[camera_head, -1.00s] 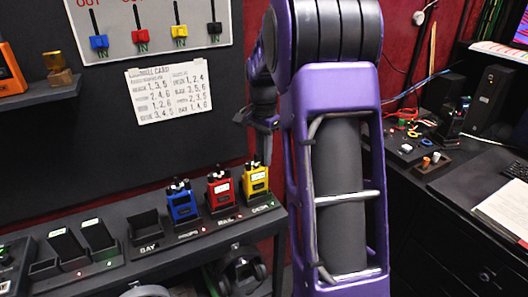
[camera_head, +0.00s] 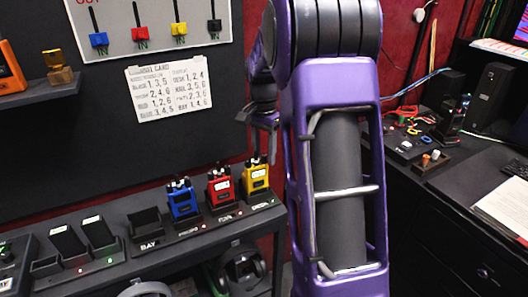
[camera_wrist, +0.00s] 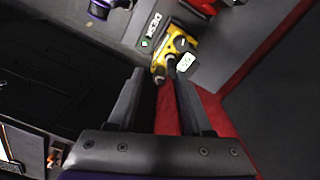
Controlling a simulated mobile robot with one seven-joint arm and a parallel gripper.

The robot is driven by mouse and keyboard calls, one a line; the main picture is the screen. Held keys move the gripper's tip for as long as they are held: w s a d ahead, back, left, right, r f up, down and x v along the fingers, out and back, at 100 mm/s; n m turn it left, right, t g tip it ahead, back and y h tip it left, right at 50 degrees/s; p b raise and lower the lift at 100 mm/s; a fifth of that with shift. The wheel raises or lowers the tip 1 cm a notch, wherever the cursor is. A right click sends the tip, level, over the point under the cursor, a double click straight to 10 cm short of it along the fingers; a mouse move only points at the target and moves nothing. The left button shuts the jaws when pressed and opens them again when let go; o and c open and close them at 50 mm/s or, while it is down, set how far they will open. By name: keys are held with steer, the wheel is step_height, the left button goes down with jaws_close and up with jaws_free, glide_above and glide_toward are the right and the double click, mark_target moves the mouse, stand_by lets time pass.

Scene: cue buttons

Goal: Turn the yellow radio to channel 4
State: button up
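The yellow radio (camera_head: 255,180) stands upright in the rightmost slot of the charging rack, beside a red radio (camera_head: 220,188) and a blue radio (camera_head: 182,199). In the wrist view the yellow radio (camera_wrist: 177,48) lies ahead of the fingertips, with dark knobs on its top and a small lit display (camera_wrist: 187,62). The digits on the display are too small to read surely. My gripper (camera_wrist: 157,77) is open and empty, its two fingers apart. In the head view my gripper (camera_head: 262,135) hangs just above the yellow radio, partly hidden by my purple arm.
A printed card (camera_head: 168,93) with number lists hangs on the dark wall panel. Empty rack slots (camera_head: 148,228) are left of the blue radio. Headphones (camera_head: 243,268) sit under the shelf. A desk with small parts (camera_head: 430,158) is at the right.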

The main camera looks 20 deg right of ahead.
step_height(320, 180, up, 17)
steer(key=shift+w+r, duration=0.15)
steer(key=shift+r, duration=0.05)
stand_by(0.5)
steer(key=shift+a, duration=0.1)
